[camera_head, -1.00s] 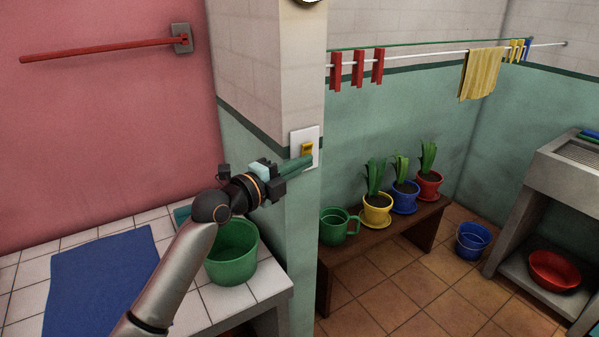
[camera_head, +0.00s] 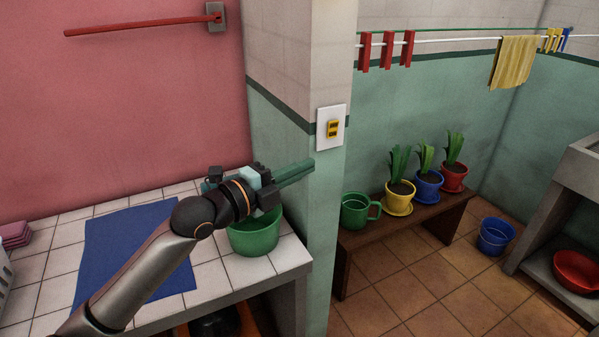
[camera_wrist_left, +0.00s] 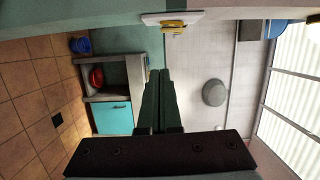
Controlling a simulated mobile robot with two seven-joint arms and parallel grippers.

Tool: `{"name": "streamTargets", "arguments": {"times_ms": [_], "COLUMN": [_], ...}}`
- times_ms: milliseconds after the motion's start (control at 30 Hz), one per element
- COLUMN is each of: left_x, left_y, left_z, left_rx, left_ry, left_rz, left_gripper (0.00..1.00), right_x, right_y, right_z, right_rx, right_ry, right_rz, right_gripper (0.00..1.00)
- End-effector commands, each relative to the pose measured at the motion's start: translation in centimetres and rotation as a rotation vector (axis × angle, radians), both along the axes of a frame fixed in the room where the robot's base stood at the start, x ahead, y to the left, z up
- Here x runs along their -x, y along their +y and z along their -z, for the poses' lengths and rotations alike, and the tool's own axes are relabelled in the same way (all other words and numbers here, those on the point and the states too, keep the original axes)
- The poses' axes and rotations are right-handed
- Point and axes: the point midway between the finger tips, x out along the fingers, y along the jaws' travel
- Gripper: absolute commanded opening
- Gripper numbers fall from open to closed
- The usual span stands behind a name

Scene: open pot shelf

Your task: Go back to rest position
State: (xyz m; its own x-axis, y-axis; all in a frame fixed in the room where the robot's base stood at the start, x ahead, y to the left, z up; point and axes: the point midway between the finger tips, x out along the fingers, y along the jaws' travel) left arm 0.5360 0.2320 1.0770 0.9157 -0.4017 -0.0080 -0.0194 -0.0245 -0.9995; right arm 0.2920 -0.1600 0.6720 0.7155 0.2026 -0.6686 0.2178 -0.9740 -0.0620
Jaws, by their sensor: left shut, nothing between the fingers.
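My left gripper (camera_head: 300,170) is shut and empty, its green fingers pressed together. In the head view it is over the green bucket (camera_head: 254,236), its fingertips below and to the left of the light switch (camera_head: 332,128) on the pillar. In the left wrist view the closed fingers (camera_wrist_left: 160,80) point toward the top, with the yellow switch (camera_wrist_left: 174,28) just beyond them and apart from them. My right gripper is in neither view.
A blue mat (camera_head: 125,255) lies on the white tiled counter. Potted plants in yellow (camera_head: 399,200), blue (camera_head: 428,186) and red (camera_head: 453,177) pots and a green mug (camera_head: 356,211) stand on a wooden bench. A blue bucket (camera_head: 495,236) is on the floor.

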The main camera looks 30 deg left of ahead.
Motion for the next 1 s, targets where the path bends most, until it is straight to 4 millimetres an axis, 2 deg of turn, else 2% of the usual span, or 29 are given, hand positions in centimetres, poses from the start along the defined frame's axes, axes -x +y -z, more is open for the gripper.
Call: {"name": "streamTargets", "arguments": {"times_ms": [167,667,767,833,933,1000], "left_x": [0.6,0.5,0.6,1.0,2.6,4.8], "left_y": [0.2,0.2,0.1,-0.1,-0.5,-1.1], "left_z": [0.0,0.3,2.4,5.4,11.5,16.2], "left_rx": [0.0,0.011,0.081,0.181,0.38,0.533], "left_ry": [0.0,0.01,0.078,0.169,0.351,0.487], "left_rz": [0.001,-0.002,-0.019,-0.047,-0.121,-0.191], "left_gripper": [0.0,0.0,0.0,0.0,0.0,0.0], "right_x": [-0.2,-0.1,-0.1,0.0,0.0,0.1], "right_y": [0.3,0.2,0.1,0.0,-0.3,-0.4], "right_z": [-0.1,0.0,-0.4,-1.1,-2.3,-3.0], "right_rx": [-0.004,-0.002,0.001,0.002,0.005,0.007], "right_ry": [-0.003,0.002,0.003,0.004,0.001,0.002], "right_rz": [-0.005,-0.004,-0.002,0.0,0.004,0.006], "right_gripper": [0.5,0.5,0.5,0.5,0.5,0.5]}}
